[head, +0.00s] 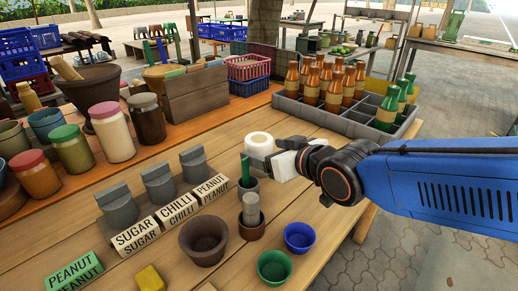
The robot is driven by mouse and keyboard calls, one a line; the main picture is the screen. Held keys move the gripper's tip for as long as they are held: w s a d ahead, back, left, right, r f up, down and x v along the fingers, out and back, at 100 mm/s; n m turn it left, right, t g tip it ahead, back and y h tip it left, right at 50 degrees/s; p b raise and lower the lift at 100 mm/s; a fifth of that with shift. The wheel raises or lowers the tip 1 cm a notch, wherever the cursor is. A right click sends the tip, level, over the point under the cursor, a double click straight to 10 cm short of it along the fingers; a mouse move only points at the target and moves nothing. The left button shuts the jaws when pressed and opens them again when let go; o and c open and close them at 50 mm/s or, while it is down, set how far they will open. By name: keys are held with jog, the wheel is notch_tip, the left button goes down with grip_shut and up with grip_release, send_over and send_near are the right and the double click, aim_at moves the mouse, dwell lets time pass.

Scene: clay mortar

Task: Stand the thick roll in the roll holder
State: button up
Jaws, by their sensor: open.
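A thick white roll (260,140) with a pale centre sits upright on the wooden table, just beyond my gripper. My gripper (268,160) reaches in from the right, open, with its pale fingers at the near side of the roll; whether they touch it is unclear.
Brown (204,241), green (274,267) and blue (299,237) bowls stand near the front edge. Grey blocks behind signs (175,213) line the left. A grey crate (340,119) of bottles stands behind right. Bare wood lies left of the roll.

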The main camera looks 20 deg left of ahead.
jog(key=shift+o, duration=0.4)
jog(key=shift+v, duration=2.2)
jog(key=shift+w+a+r+h, duration=0.2)
jog(key=shift+w+r+h, duration=0.1)
jog(key=shift+w+r, duration=0.15)
notch_tip(320, 180, up, 10)
jog(key=g+h, duration=0.5)
jog(key=h, duration=0.2)
jog(key=x, duration=1.1)
jog(key=a+x, duration=0.1)
jog(key=x, duration=0.5)
jog(key=shift+s, duration=0.3)
jog(key=shift+r, duration=0.1)
jog(key=c, duration=1.3)
jog(key=shift+c, duration=0.2)
